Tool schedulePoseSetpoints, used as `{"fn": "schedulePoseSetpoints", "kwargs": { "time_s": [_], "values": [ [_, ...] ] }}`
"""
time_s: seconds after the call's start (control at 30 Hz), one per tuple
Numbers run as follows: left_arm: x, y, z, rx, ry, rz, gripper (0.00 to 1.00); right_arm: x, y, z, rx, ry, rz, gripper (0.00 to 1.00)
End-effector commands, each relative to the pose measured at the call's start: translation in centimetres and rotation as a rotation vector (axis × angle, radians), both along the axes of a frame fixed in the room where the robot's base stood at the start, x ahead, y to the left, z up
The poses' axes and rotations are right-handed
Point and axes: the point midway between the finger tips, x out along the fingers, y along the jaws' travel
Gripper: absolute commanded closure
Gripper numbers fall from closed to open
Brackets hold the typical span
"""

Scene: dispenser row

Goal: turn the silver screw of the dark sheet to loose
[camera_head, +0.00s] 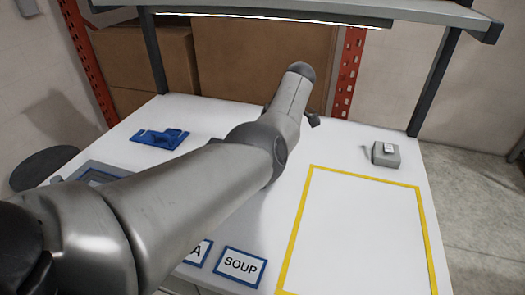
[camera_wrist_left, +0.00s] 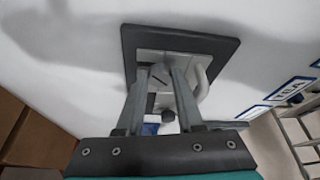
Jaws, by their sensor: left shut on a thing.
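In the left wrist view the dark sheet (camera_wrist_left: 228,46) is a flat dark square with a silver-grey plate (camera_wrist_left: 144,56) in front of it. The silver screw (camera_wrist_left: 159,76) has a round head with a slot and sits between my left gripper's (camera_wrist_left: 161,72) fingertips. The fingers are closed on its sides. In the head view my left arm reaches across the table from the left and hides the dark sheet, the screw and my left gripper. My right gripper is in neither view.
In the head view a blue part (camera_head: 160,138) lies at the back left of the white table. A small grey box (camera_head: 385,153) stands at the right, behind an empty yellow-framed area (camera_head: 433,245). A SOUP label (camera_head: 240,266) is near the front. A shelf (camera_head: 300,14) hangs above the back.

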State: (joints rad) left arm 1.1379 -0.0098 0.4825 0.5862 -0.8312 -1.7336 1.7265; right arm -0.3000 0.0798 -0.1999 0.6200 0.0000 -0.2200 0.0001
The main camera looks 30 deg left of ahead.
Motion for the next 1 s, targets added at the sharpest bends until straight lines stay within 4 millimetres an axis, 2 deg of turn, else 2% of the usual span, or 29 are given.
{"fn": "schedulePoseSetpoints", "kwargs": {
  "time_s": [0.03, 0.4, 0.43, 0.6, 0.7, 1.0],
  "values": [
    [-0.34, -0.31, -0.76, -0.012, 0.015, 0.002, 1.0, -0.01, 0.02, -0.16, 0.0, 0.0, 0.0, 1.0],
    [-0.33, -0.33, -0.68, -0.013, 0.015, 0.004, 1.0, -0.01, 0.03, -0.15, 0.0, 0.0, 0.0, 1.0],
    [-0.33, -0.34, -0.69, -0.013, 0.015, 0.004, 0.63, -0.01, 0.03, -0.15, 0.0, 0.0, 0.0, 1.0],
    [-0.25, -0.26, -0.55, -0.009, 0.012, 0.004, 0.44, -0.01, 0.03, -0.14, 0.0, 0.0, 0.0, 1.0],
    [-0.2, -0.21, -0.44, -0.008, 0.009, 0.004, 0.33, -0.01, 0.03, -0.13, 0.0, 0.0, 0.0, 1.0],
    [-0.09, -0.08, -0.21, -0.003, 0.005, 0.005, 0.33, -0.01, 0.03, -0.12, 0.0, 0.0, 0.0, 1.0]
  ]
}}
